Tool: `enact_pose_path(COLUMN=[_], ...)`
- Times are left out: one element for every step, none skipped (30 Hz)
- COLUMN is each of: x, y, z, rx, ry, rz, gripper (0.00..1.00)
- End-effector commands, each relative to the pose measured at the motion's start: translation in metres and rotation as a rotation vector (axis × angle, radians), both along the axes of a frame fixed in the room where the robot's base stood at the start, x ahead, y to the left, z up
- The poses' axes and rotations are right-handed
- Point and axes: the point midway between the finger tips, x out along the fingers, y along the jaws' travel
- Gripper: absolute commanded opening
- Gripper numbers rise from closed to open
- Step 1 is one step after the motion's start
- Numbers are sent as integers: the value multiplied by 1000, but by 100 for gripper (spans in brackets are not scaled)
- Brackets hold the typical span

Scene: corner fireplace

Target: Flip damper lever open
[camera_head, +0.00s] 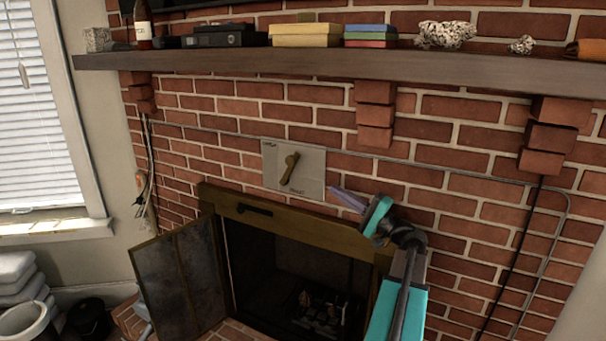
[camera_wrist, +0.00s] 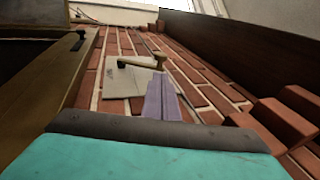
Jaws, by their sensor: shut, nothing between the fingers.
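The damper lever (camera_head: 289,168) is a brass-coloured handle on a pale square plate (camera_head: 312,172) fixed to the brick wall above the fireplace opening. Its arm slants from a pivot near the plate's middle down to the lower left in the head view. The lever (camera_wrist: 140,63) and its plate (camera_wrist: 125,85) also show in the wrist view, beyond the fingers. My gripper (camera_head: 336,190) is shut and empty, with purple fingers pointing left, just right of the plate's lower right corner. The fingers (camera_wrist: 162,98) overlap the plate in the wrist view; they appear apart from the lever.
A wooden mantel (camera_head: 330,65) with boxes, books and stones runs above. Brick corbels (camera_head: 375,115) jut out under it. The brass fireplace frame (camera_head: 290,224) lies below, with a glass door (camera_head: 180,270) swung open at left. A thin conduit crosses the wall.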

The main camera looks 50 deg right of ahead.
Motion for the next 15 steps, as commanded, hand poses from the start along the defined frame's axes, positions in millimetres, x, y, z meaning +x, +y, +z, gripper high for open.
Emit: enact_pose_path(x=[0,0,0,0,0,0,0,1,1,1,2,3,5,6,9], y=[0,0,0,0,0,0,0,0,0,0,0,1,1,1,2], z=[0,0,0,1,0,0,0,1,1,1,1,2,3,3,4], rx=[0,0,0,0,0,1,1,1,1,1,1,1,0,0,0], ry=[0,0,0,0,0,0,0,0,0,0,0,0,0,0,0], rz=[0,0,0,0,0,1,1,1,1,1,1,1,2,2,2], gripper=[0,0,0,0,0,0,0,0,0,0,0,0,0,0,0])
